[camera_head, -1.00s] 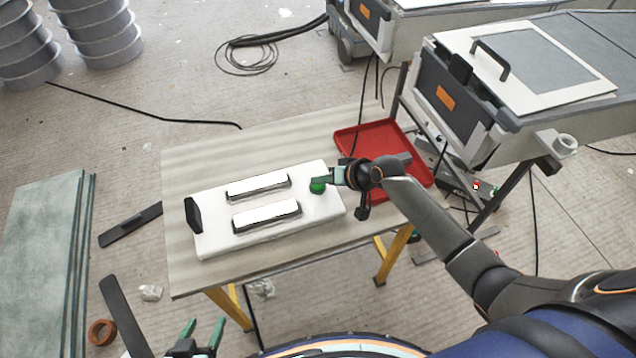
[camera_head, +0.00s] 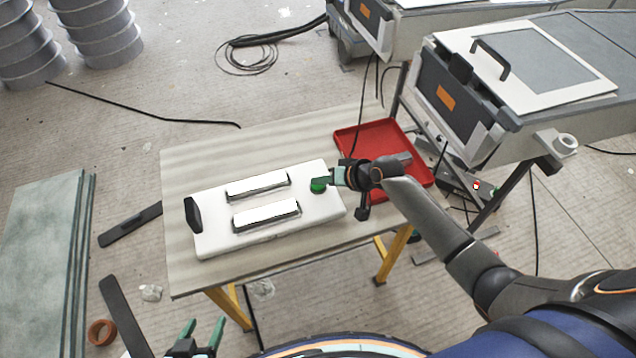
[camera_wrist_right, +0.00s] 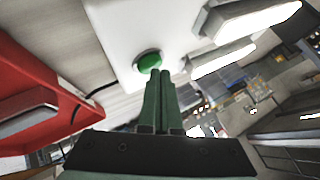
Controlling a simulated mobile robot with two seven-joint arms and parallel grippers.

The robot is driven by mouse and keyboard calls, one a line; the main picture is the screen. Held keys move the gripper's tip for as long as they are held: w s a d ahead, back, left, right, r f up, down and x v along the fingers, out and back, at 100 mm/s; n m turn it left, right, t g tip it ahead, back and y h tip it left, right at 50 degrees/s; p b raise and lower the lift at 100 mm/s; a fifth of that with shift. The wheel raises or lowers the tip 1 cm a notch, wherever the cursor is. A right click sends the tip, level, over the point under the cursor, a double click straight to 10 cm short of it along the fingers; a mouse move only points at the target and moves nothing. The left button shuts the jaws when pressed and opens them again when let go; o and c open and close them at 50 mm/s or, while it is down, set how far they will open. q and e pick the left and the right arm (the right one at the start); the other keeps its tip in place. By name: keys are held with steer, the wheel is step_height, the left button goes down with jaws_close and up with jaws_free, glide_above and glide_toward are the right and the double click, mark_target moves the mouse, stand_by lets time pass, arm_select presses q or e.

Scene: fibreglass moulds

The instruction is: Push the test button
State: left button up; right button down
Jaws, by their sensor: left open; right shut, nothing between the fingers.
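The test button is a round green button (camera_head: 318,186) on the right end of a white box (camera_head: 220,238) with two pale bar-shaped panels. The box lies on a wooden-topped table. My right gripper (camera_head: 326,182) is shut and empty, its fingertips at the button. In the right wrist view the green button (camera_wrist_right: 149,61) sits just past the closed green fingertips (camera_wrist_right: 158,72); they overlap its lower edge, and I cannot tell how firmly they touch. My left gripper (camera_head: 203,330) is open and empty at the bottom left, away from the table.
A red tray (camera_head: 350,137) lies on the table right of the box, under my right arm. The table (camera_head: 190,277) has bare room in front of and behind the box. Grey machines stand at the right. Strips and an orange ring (camera_head: 101,332) lie on the floor.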

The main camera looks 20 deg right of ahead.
mark_target(321, 188)
steer(key=shift+f, duration=0.3)
steer(key=shift+s+r+p, duration=0.1)
steer(key=shift+r+p, duration=0.3)
steer(key=shift+p, duration=0.1)
steer(key=shift+r, duration=0.1)
step_height(321, 188, up, 3)
steer(key=p, duration=0.3)
step_height(321, 188, up, 3)
steer(key=shift+p, duration=1.2)
